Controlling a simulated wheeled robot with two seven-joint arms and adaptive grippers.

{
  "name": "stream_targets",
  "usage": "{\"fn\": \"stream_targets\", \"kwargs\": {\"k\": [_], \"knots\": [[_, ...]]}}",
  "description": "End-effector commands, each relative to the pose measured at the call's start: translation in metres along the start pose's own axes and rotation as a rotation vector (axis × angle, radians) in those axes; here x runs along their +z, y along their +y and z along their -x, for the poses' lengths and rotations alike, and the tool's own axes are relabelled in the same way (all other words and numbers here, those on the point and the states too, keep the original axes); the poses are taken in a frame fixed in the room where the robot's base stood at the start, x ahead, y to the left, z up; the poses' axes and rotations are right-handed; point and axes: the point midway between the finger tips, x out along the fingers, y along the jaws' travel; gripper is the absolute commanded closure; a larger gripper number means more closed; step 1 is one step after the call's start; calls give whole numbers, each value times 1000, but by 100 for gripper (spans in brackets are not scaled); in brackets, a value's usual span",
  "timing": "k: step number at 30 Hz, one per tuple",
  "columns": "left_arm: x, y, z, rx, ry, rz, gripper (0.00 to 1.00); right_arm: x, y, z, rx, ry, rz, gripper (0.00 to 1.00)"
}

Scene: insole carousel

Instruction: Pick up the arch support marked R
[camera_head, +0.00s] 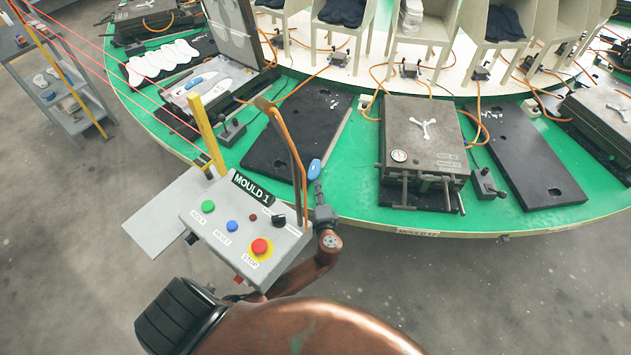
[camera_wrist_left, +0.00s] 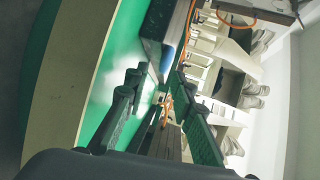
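A small blue arch support (camera_head: 314,169) is at the tips of my left gripper (camera_head: 318,185), in front of the turntable. Its letter cannot be read. My left gripper looks closed on it; in the left wrist view the two dark fingers (camera_wrist_left: 170,75) reach forward with a blue strip (camera_wrist_left: 171,45) between their ends. A second blue arch support (camera_head: 194,83) lies on a white insole in the open mould (camera_head: 178,98) at the upper left. Its marking is too small to read. My right gripper is not in view.
The MOULD 1 control box (camera_head: 247,222) stands close left of my left gripper. Yellow posts (camera_head: 207,137) with red beams border the open mould. A closed mould (camera_head: 424,140) stands on the green turntable (camera_head: 345,190). A grey shelf (camera_head: 75,110) is at far left.

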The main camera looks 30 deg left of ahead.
Motion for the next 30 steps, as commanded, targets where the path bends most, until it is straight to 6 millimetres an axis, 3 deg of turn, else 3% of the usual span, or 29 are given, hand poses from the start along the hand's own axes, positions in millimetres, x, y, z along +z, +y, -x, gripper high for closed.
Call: {"fn": "stream_targets", "kwargs": {"k": [6, 12, 24, 30], "knots": [[1, 2, -30, -1, -2, -1, 77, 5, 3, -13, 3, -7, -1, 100], [0, 2, -46, 1, 0, 1, 77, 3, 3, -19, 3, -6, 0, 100], [0, 0, -50, 0, 0, 1, 77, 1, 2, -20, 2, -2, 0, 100], [0, 0, -50, 1, 0, 0, 84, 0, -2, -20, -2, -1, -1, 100]]}}
